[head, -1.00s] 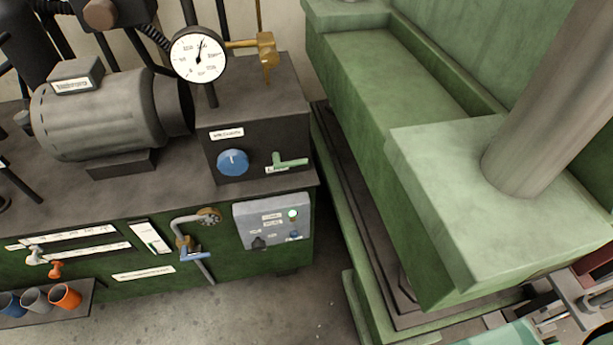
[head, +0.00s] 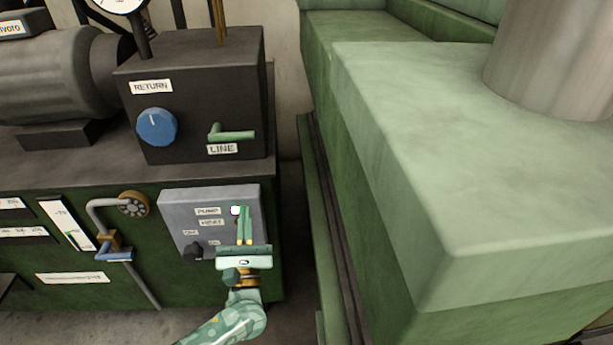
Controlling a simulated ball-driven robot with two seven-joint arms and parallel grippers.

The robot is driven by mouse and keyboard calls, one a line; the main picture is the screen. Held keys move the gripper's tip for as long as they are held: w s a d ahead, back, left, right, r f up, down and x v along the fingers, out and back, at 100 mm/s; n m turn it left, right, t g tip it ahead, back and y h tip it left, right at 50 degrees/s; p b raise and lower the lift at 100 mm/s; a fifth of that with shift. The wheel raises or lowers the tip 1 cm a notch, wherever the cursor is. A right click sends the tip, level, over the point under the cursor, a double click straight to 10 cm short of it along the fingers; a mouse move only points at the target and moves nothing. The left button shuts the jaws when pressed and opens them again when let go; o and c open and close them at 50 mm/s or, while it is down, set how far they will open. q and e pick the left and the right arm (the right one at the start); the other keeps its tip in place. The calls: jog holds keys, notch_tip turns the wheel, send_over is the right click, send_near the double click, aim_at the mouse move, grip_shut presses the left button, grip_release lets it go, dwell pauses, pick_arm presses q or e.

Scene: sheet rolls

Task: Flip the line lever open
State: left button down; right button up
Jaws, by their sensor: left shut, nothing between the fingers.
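The line lever (head: 234,135) is a small green handle on the front of a dark valve box (head: 190,80). It lies horizontal, pointing right, just above the LINE label (head: 222,149). My left gripper (head: 244,212) is in front of the grey pump panel (head: 180,215), below the lever and apart from it. Its two fingers point up and are shut with nothing between them. The fingers cover part of the panel, near its light. My right gripper is not in view.
A blue RETURN knob (head: 157,127) sits left of the lever on the same box. A bent pipe with a blue-handled valve (head: 114,252) stands left of the panel. A large green machine block (head: 430,170) fills the right side, with a narrow gap between.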

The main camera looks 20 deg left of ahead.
pick_arm(q)
jog(key=shift+w+d+r+n+g+y, duration=0.15)
jog(key=shift+n+y, duration=0.15)
jog(key=shift+n, duration=0.2)
jog(key=shift+w+d+r+n+g+y, duration=0.15)
jog(key=shift+n+y, duration=0.15)
jog(key=shift+n, duration=0.2)
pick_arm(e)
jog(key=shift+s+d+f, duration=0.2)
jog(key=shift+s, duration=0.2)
